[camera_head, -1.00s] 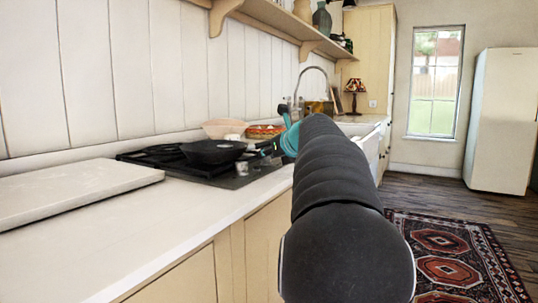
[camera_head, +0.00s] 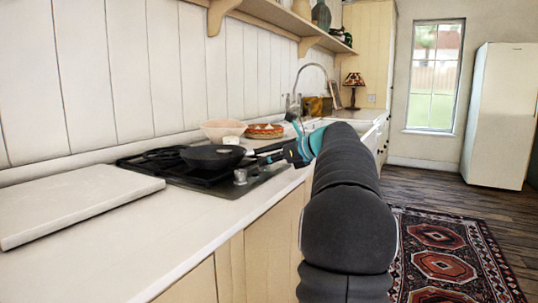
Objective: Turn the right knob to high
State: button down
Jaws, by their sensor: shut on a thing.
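The black gas stove (camera_head: 184,174) is set in the counter at the middle left. A silver knob (camera_head: 240,176) shows at its front right part. My gripper (camera_head: 267,157) is at the stove's right end, near the pan handle, seen small and from behind. It is shut on what appears to be the right knob. That knob is hidden by the gripper, so its setting cannot be read. A dark frying pan (camera_head: 208,158) sits on the stove, its handle pointing right towards my gripper.
A pale board (camera_head: 75,203) lies on the counter at left. A bowl (camera_head: 222,130) and a patterned red dish (camera_head: 264,131) stand behind the stove. The sink (camera_head: 361,130) lies beyond. The counter front is clear. A patterned rug (camera_head: 440,250) covers the floor at right.

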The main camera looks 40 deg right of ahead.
jog(key=shift+n+y, duration=0.6)
jog(key=c, duration=0.8)
grip_release()
jog(key=shift+d, duration=0.1)
jog(key=v, duration=1.2)
jog(key=shift+w+r, duration=0.1)
jog(key=shift+w, duration=0.05)
